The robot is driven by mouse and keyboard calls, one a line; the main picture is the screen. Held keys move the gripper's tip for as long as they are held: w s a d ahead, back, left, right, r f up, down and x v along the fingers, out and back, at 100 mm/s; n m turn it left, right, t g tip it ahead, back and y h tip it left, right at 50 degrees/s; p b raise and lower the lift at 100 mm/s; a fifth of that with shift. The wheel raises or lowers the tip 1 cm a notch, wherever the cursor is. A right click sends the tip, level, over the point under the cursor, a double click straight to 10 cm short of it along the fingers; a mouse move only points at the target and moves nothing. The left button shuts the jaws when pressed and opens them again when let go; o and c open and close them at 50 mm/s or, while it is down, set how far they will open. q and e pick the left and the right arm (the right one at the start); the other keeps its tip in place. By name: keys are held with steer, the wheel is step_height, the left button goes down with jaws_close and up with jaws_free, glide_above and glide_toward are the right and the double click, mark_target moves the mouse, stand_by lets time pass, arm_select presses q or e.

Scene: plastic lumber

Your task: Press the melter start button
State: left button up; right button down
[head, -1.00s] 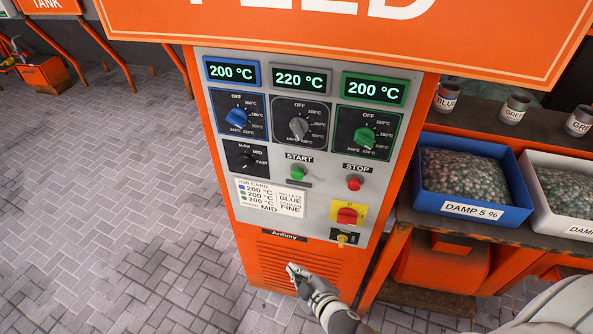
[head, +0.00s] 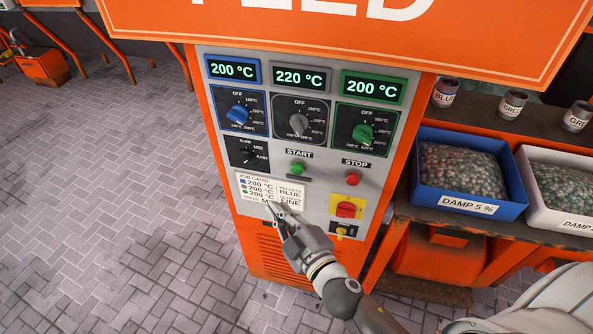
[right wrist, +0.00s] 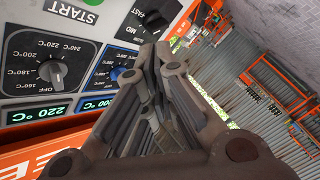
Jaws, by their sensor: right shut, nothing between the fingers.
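The green START button (head: 299,168) sits on the grey panel of the orange cabinet, under its START label and left of the red STOP button (head: 353,179). My right gripper (head: 271,207) is shut and empty. In the head view its fingertips are over the lower part of the job card (head: 262,189), below and left of the START button; whether they touch the card I cannot tell. The right wrist view shows the START label (right wrist: 71,10) at the top left, with a sliver of green button at the frame's edge. My left gripper is out of view.
Three displays read 200, 220 and 200 °C above blue, grey (head: 299,122) and green dials. A small black speed dial (head: 246,152) is above the card. A red-and-yellow switch (head: 345,208) sits below STOP. A blue bin (head: 470,202) of pellets stands on the right bench.

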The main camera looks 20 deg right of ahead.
mark_target(298, 168)
steer(key=w+d+p, duration=0.1)
steer(key=w+d, duration=0.3)
steer(key=w, duration=0.3)
steer(key=shift+d, duration=0.4)
steer(key=shift+w, duration=0.1)
stand_by(1.0)
steer(key=shift+w+d+p, duration=0.2)
steer(key=shift+w+p, duration=0.1)
steer(key=shift+w+d+r, duration=0.1)
steer(key=shift+w+d, duration=0.2)
steer(key=shift+w, duration=0.15)
stand_by(1.0)
steer(key=shift+s, duration=0.1)
steer(key=shift+s+a, duration=0.5)
steer(key=shift+s, duration=0.2)
